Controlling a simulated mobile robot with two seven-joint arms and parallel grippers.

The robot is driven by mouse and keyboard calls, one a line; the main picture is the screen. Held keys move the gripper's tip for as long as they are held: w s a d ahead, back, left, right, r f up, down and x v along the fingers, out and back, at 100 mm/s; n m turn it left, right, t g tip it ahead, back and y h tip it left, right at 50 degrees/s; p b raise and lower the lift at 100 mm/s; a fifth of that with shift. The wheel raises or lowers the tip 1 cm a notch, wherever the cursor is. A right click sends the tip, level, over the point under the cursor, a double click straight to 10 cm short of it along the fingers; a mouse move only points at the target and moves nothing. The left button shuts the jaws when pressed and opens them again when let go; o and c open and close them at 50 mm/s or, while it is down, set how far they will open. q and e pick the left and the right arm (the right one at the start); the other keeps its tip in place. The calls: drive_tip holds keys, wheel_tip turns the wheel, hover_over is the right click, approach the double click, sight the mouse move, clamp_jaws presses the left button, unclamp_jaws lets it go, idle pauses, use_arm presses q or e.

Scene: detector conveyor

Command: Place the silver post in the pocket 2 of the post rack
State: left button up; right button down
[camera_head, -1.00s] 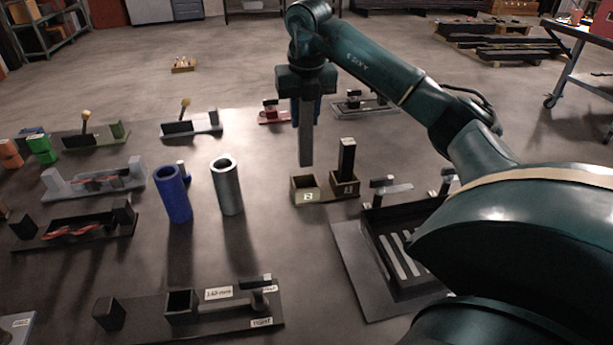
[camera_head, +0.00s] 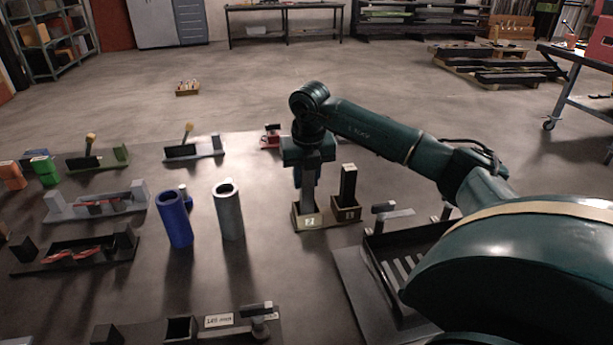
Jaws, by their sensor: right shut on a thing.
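My right gripper (camera_head: 308,165) points down over the post rack (camera_head: 310,222) and is shut on the upper part of the silver post (camera_head: 308,193). The post is upright, and its lower end is within the opening of the left pocket, which has a label that reads 2. The front wall hides the post's bottom, so I cannot tell if it touches the pocket floor. A black post (camera_head: 348,182) stands upright in the right pocket of the rack. My left gripper is not in view.
A grey tube (camera_head: 229,212) and a blue tube (camera_head: 174,220) stand left of the rack. A dark slotted tray (camera_head: 385,262) lies to the right, partly behind my right arm. Several fixtures stand on the left, and one dark fixture (camera_head: 225,333) lies in front.

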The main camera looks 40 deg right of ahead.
drive_tip(key=c, duration=1.1)
unclamp_jaws()
drive_tip(key=shift+f, duration=0.1)
drive_tip(key=r, duration=0.4)
drive_tip(key=s+r, duration=0.1)
drive_tip(key=r, duration=0.3)
drive_tip(key=a+r, duration=0.1)
drive_tip(key=r, duration=0.3)
drive_tip(key=shift+s+r, duration=0.15)
drive_tip(key=shift+s, duration=0.1)
